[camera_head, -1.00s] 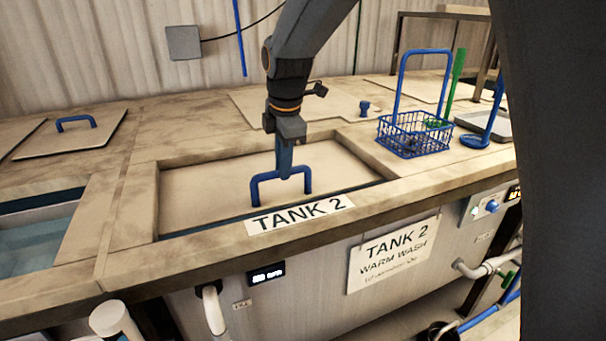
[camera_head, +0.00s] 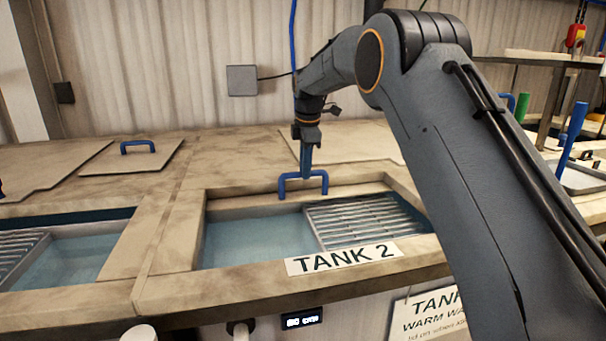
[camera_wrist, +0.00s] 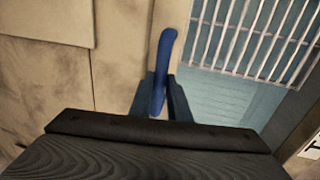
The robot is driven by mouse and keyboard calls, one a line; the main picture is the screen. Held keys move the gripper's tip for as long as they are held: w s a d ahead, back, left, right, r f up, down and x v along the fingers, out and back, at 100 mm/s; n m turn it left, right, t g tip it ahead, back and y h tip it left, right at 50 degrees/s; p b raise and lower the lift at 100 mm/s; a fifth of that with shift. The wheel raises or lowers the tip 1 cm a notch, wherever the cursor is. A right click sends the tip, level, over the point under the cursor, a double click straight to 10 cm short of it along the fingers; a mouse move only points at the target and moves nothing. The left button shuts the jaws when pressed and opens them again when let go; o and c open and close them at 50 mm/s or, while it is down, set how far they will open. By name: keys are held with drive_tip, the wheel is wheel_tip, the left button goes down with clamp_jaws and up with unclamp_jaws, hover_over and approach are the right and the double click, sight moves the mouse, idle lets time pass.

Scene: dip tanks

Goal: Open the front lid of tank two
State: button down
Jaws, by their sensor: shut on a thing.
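Tank two (camera_head: 255,242) is open at the front, with water and a metal grid (camera_head: 365,218) showing inside. The front lid (camera_head: 240,203) is at the back of the opening, mostly pushed back, and only a strip of it shows. My gripper (camera_head: 305,172) is shut on the lid's blue handle (camera_head: 284,187). In the wrist view the gripper (camera_wrist: 158,108) has the blue handle (camera_wrist: 164,60) between its fingers, with the grid and water to the right. The label TANK 2 (camera_head: 343,259) is on the front rim.
Another tank (camera_head: 75,250) with water stands open at the left. A lid with a blue handle (camera_head: 138,147) lies behind it. A flat panel (camera_head: 350,140) lies behind tank two. My arm covers much of the right side.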

drive_tip(key=shift+w+a, duration=0.2)
drive_tip(key=shift+w, duration=0.2)
drive_tip(key=c, duration=1.7)
unclamp_jaws()
drive_tip(key=shift+o, duration=0.2)
wheel_tip(320, 180, up, 8)
drive_tip(key=s+b, duration=0.1)
drive_tip(key=b, duration=0.1)
drive_tip(key=shift+s+d+f, duration=0.15)
drive_tip(key=shift+s+d, duration=0.05)
drive_tip(key=shift+s, duration=0.05)
